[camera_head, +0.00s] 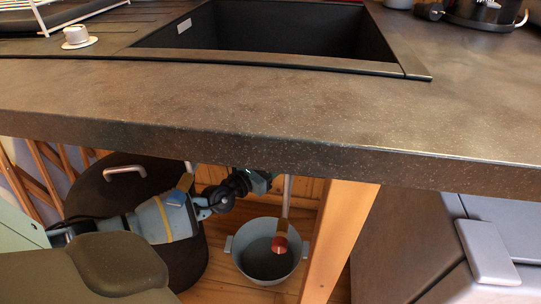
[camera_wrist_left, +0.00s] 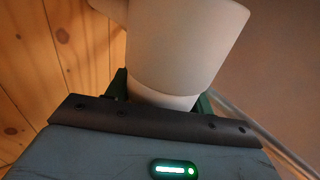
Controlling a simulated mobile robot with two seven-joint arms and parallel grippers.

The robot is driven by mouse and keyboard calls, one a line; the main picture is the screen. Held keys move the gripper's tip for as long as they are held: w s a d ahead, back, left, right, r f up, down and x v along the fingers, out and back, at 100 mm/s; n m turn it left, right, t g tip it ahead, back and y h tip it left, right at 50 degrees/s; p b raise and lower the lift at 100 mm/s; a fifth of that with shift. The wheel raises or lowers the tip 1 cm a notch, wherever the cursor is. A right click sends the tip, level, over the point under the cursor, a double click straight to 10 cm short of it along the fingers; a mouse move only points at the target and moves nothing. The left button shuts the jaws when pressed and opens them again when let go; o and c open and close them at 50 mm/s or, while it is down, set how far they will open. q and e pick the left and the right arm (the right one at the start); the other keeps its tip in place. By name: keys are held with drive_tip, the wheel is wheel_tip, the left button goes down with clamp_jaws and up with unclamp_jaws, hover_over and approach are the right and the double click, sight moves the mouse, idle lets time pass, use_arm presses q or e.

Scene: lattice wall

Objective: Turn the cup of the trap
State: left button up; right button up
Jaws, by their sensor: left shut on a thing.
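The white trap shows large and close in the wrist view, with a wide body and a narrower cup (camera_wrist_left: 165,98) at its near end. My left gripper (camera_wrist_left: 163,104) is shut on this narrower part, with dark green fingers on either side of it. In the head view my left arm reaches in from the left under the countertop, and my left gripper (camera_head: 262,181) is just below the counter's front edge. The trap body is hidden behind that edge there. The right gripper is in neither view.
The countertop (camera_head: 270,105) with its dark sink (camera_head: 270,30) overhangs the workspace. A grey pot (camera_head: 268,262) stands on the floor below the gripper. A large dark bin (camera_head: 185,262) is behind my arm. A wooden post (camera_head: 340,235) stands close on the right.

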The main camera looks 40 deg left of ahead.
use_arm(q)
drive_tip(key=o, duration=1)
drive_tip(key=shift+s, duration=0.5)
drive_tip(key=s, duration=0.3)
drive_tip(key=s+p, duration=0.1)
drive_tip(key=s, duration=0.3)
drive_tip(key=shift+a, duration=0.2)
drive_tip(key=shift+w, duration=0.1)
